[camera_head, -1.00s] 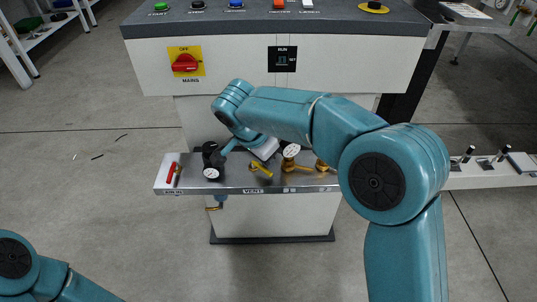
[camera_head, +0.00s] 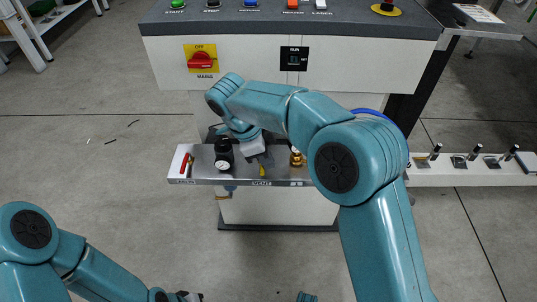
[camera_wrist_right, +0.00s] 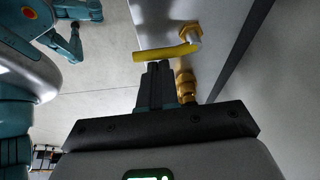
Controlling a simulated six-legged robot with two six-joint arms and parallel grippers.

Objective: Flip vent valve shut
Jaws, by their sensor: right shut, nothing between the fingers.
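The vent valve has a yellow lever (camera_head: 262,170) above the VENT label on the grey shelf (camera_head: 208,180); my right gripper partly hides it in the head view. In the right wrist view the lever (camera_wrist_right: 164,51) runs left from its brass pivot, just beyond the fingertips. My right gripper (camera_head: 262,157) is shut and empty, with its fingertips (camera_wrist_right: 157,66) at or very near the lever's side; I cannot tell whether they touch. My left gripper (camera_head: 190,297) barely shows at the bottom edge, and its jaws cannot be made out.
A black regulator with a gauge (camera_head: 223,157) stands left of the valve, and a red-handled part (camera_head: 186,163) is at the shelf's left end. A brass fitting (camera_head: 296,158) stands close on the right. The white machine panel (camera_head: 345,62) rises behind. Floor in front is clear.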

